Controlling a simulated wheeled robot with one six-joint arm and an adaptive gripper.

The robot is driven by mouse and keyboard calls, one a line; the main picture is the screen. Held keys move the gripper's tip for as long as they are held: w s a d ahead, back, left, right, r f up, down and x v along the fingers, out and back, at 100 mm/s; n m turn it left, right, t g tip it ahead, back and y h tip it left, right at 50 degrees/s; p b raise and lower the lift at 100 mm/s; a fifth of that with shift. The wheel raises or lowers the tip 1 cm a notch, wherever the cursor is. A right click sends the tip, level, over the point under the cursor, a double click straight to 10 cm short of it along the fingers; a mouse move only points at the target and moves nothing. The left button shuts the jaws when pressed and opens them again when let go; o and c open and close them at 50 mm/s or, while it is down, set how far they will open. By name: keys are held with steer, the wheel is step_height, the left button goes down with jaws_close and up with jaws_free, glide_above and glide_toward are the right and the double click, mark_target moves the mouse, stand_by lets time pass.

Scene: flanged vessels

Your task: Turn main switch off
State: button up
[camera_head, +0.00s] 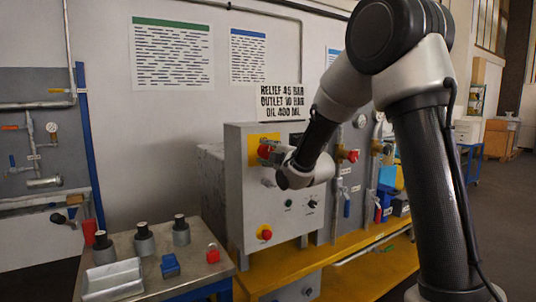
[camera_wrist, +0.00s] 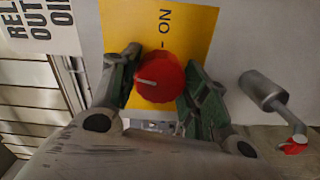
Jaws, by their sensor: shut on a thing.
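The main switch is a round red knob (camera_head: 264,151) on a yellow plate (camera_head: 256,139) high on the grey cabinet's front. In the wrist view the red knob (camera_wrist: 166,86) sits between the two green-padded fingers of my gripper (camera_wrist: 158,78). My gripper (camera_head: 271,153) is shut on the knob from its two sides. A pale pointer mark on the knob points to the left in the wrist view. The word ON and a short dash show on the yellow plate (camera_wrist: 192,22) above the knob. Any OFF mark is hidden.
Lower on the cabinet (camera_head: 241,215) are a red push button (camera_head: 264,233) on yellow and a small selector (camera_head: 312,203). A lever with a red tip (camera_wrist: 293,146) stands out right of the knob. A bench (camera_head: 207,274) with flanged vessels (camera_head: 144,239) is at the lower left.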

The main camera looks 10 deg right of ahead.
steer(key=shift+n, duration=1.1)
steer(key=shift+f, duration=0.1)
steer(key=o, duration=1)
steer(key=v, duration=1.2)
